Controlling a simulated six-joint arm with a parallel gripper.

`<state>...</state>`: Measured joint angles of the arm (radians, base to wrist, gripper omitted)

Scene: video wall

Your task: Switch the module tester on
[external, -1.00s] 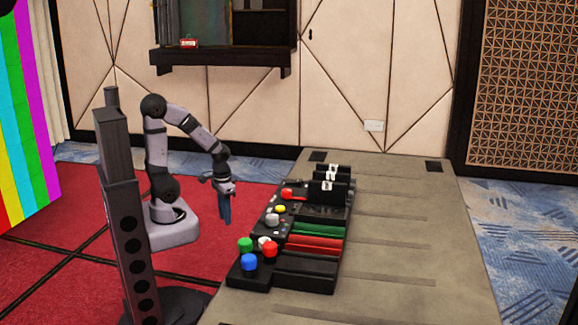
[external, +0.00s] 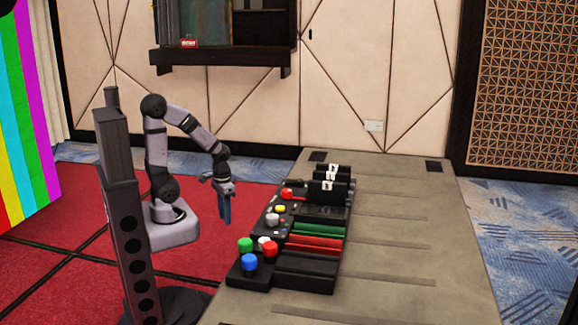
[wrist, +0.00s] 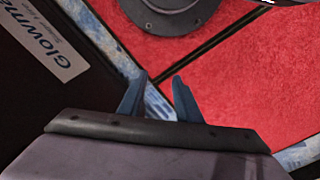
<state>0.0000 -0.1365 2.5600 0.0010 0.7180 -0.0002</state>
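A row of black equipment stands along the left side of the grey table in the external view. Its control panel (external: 262,226) carries red, yellow and grey knobs, and a box at the near end (external: 246,278) has green, blue and red round buttons. I cannot tell which part is the module tester, nor read any switch position. My gripper (external: 225,217) hangs pointing down, left of the equipment and apart from it, over the floor. In the wrist view my gripper (wrist: 160,84) has its two blue fingers spread with nothing between them.
The grey table (external: 410,235) has free room right of the equipment. Upright black modules with white labels (external: 328,187) stand at the row's far end. A dark panel with a "Glowma..." label (wrist: 62,48) fills the wrist view's left side. A dark column (external: 122,205) stands in the foreground.

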